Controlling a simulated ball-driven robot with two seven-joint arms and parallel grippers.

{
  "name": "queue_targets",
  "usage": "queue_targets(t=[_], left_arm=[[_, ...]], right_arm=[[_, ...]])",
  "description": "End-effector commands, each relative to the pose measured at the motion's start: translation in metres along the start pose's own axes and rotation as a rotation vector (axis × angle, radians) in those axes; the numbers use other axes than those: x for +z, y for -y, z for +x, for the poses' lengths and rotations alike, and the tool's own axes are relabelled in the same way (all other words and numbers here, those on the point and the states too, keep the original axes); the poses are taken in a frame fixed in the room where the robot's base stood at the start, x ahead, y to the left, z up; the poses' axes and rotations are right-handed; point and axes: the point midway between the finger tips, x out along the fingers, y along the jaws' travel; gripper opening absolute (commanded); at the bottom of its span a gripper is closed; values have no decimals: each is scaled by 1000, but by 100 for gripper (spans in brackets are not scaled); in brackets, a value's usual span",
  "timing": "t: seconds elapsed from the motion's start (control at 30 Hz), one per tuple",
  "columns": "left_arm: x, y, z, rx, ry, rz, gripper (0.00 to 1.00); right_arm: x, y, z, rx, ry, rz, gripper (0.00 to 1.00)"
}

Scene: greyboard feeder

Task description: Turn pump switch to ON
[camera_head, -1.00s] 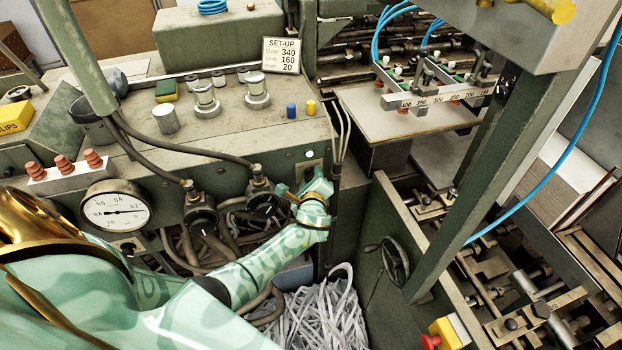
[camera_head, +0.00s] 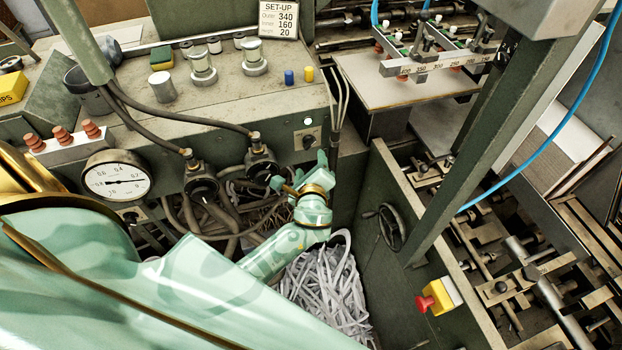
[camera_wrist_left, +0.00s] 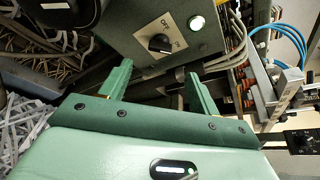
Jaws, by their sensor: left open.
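The pump switch is a black rotary knob (camera_wrist_left: 160,43) on a pale OFF/ON plate on the grey-green panel in the left wrist view. Which mark its pointer meets is too small to tell. In the head view the switch (camera_head: 308,141) sits below a lit white lamp (camera_head: 307,121). My left gripper (camera_head: 299,171) is open and empty, just below and in front of the switch. In the left wrist view its two green fingers (camera_wrist_left: 158,72) stand apart below the knob, not touching it. My right gripper is not in view.
A pressure gauge (camera_head: 117,181) and black hose fittings (camera_head: 262,165) are left of the switch. Grey cables (camera_head: 341,100) hang to its right. Shredded paper (camera_head: 325,290) lies below. A handwheel (camera_head: 391,227) and red stop button (camera_head: 425,303) are to the right.

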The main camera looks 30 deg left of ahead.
Motion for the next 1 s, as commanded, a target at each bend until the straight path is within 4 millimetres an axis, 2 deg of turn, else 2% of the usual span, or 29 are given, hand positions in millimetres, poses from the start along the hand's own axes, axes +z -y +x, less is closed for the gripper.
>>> queue_targets(t=[0.1,0.2,0.33,0.5,1.0], left_arm=[[-1,-2,-30,2,-2,-1,62],[-1,-1,-48,2,-3,-3,62],[-1,-1,-63,1,-1,0,62],[-1,0,-69,1,0,0,62],[-1,0,-69,-2,-4,-25,62]], right_arm=[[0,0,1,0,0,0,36],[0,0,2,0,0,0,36],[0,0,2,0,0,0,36],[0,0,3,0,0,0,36],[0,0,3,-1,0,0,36]])
